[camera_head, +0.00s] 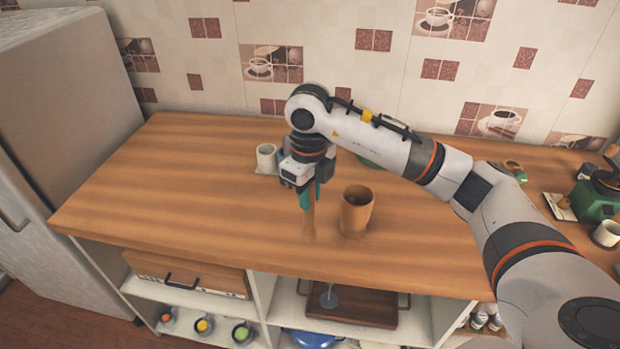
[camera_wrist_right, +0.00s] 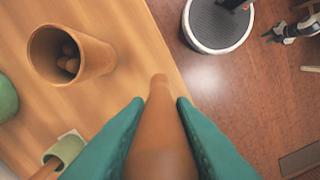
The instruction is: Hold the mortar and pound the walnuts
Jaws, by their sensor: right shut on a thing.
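My right gripper (camera_head: 307,193) is shut on a brown wooden pestle (camera_head: 308,222). The pestle points down, with its lower end near the counter; I cannot tell whether it touches. In the right wrist view the pestle (camera_wrist_right: 160,130) lies between the teal fingers (camera_wrist_right: 160,135). The brown mortar (camera_head: 356,212) stands upright on the counter, just right of the pestle and apart from it. The wrist view shows the mortar (camera_wrist_right: 85,55) with walnuts (camera_wrist_right: 70,58) inside. A black-and-white part at the wrist view's top right may be my left gripper (camera_wrist_right: 285,32); its jaws are unclear.
A pale cup (camera_head: 266,158) stands behind and left of my right gripper. A green object (camera_head: 367,162) is partly hidden behind my arm. A green appliance (camera_head: 597,198) and a white cup (camera_head: 607,234) are at the far right. The counter's left part is clear.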

